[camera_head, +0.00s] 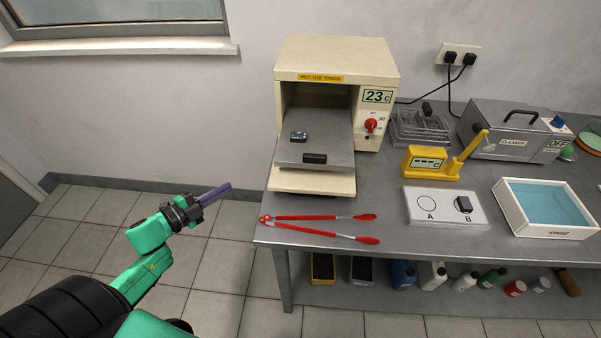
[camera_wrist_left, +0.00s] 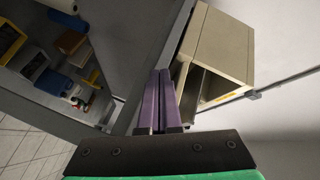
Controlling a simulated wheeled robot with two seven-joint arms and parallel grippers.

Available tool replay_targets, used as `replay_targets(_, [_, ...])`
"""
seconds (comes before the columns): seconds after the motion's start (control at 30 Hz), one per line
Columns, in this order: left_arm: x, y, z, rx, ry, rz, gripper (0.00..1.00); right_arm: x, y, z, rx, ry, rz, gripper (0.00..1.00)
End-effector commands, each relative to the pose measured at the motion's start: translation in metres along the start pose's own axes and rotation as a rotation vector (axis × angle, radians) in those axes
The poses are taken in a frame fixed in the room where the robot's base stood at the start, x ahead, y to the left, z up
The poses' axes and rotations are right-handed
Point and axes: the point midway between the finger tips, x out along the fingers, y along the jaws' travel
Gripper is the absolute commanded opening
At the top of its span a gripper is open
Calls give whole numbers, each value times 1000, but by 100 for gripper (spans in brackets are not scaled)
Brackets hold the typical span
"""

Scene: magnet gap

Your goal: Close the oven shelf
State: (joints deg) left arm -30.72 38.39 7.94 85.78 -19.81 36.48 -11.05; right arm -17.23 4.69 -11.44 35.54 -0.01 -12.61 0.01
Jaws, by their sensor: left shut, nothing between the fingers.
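The cream oven (camera_head: 337,62) stands on the metal table, its front open. Its grey shelf (camera_head: 332,153) is pulled out toward the front, with a dark handle (camera_head: 315,158) on its front edge and a small dark block (camera_head: 298,136) lying on top. My left gripper (camera_head: 222,190) is shut and empty, with purple fingers, left of the table and apart from the oven. In the left wrist view the shut fingers (camera_wrist_left: 156,100) point toward the oven (camera_wrist_left: 217,50), seen turned on its side. My right gripper is not in view.
Red tongs (camera_head: 315,228) lie at the table's front left, before the oven. A white board marked A and B (camera_head: 440,218), a yellow meter (camera_head: 430,161), a blue rinse tray (camera_head: 550,207) and a grey cleaner (camera_head: 510,128) stand to the right. The floor left of the table is clear.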

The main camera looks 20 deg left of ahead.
Motion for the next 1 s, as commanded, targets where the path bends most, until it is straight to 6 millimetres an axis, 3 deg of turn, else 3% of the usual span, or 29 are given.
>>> replay_targets(0.03, [10,-19,-51,164,207,-2,0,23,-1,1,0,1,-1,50])
replay_targets(0.1, [8,-38,-121,338,450,5,0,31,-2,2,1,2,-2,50])
replay_targets(0.2, [-3,-44,-177,468,651,18,0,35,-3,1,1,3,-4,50])
replay_targets(0.23, [-5,-45,-186,486,682,21,0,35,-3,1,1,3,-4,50])
replay_targets(0.47, [8,-46,-210,506,717,19,0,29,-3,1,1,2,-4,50])
replay_targets(0.83, [70,-34,-260,504,712,15,0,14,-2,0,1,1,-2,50])
replay_targets(1.0, [92,-43,-243,503,707,17,0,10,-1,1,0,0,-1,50])
